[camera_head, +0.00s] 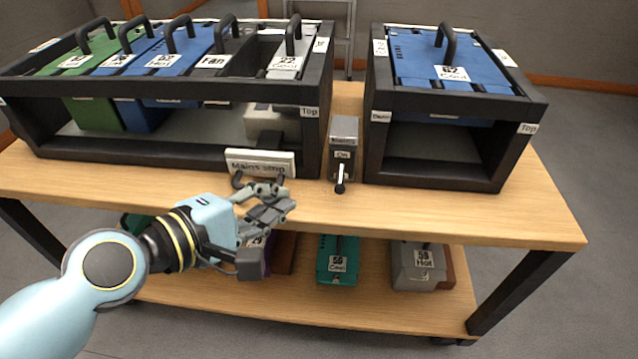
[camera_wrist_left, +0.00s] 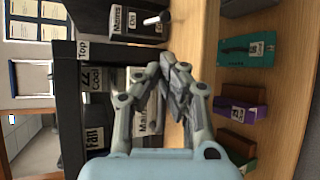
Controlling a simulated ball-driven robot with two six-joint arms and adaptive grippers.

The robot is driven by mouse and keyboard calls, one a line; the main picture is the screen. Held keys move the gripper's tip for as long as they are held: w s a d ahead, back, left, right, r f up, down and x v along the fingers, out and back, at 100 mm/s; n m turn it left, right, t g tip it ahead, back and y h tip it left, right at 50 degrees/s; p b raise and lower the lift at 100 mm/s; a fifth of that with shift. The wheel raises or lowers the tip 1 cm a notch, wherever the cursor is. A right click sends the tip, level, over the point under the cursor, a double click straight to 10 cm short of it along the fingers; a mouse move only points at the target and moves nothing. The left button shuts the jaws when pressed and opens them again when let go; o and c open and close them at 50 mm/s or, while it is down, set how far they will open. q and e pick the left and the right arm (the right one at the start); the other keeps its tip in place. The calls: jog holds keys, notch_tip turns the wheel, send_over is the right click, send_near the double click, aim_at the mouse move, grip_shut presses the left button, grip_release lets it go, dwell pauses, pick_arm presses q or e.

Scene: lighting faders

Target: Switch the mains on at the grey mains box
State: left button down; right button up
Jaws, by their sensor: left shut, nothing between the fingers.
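The grey mains box (camera_head: 344,132) stands on the upper shelf between the two black racks, with "Mains" and "On" labels on its front. Its lever (camera_head: 340,178), with a pale shaft and black knob, sticks out below the "On" label and points down and forward. The box (camera_wrist_left: 126,20) and lever (camera_wrist_left: 156,18) also show at the top of the left wrist view. My right gripper is out of view.
The left rack (camera_head: 200,90) holds green, blue, dark and grey units with handles. The right rack (camera_head: 455,103) holds a blue unit. Teal (camera_head: 338,262) and grey (camera_head: 418,267) units sit on the lower shelf. The shelf front by the lever is clear.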

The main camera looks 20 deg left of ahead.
aim_at(341, 178)
pick_arm(q)
jog(key=shift+w, duration=0.1)
jog(key=b+x, duration=0.1)
jog(key=x, duration=0.7)
jog(key=shift+w+d+f+b, duration=0.1)
jog(key=shift+w+f+b, duration=0.2)
jog(key=shift+b, duration=0.1)
jog(key=shift+w+d+f, duration=0.1)
jog(key=shift+w, duration=0.25)
jog(key=shift+w+d, duration=0.1)
jog(key=shift+w, duration=0.1)
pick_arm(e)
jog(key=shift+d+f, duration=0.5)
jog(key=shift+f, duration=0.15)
